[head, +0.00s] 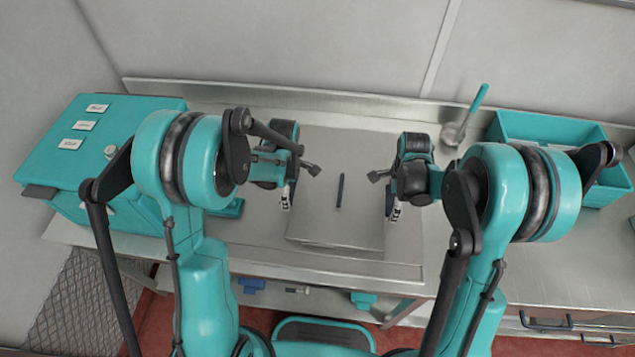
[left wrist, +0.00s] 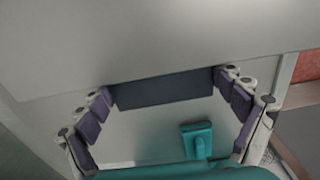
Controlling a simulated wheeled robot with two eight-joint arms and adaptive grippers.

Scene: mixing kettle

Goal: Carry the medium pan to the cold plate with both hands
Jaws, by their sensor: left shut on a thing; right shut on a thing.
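A grey, box-shaped pan (head: 335,228) sits between my two grippers in the head view, with a dark bar handle (head: 340,190) on its flat top. My left gripper (head: 288,196) is at the pan's left side, shut on a dark side handle. In the left wrist view this handle (left wrist: 165,90) lies between the padded fingers, against the pan's grey wall (left wrist: 150,45). My right gripper (head: 393,208) is at the right side, shut on the pan's handle there, which is mostly hidden by the gripper. I cannot tell whether the pan touches the surface below, nor pick out the cold plate.
A teal box with white labels (head: 75,145) stands at the left. A teal bin (head: 545,130) and a ladle with a teal handle (head: 478,105) are at the back right. The steel counter (head: 540,275) is bare at the right front. A wall closes the back.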

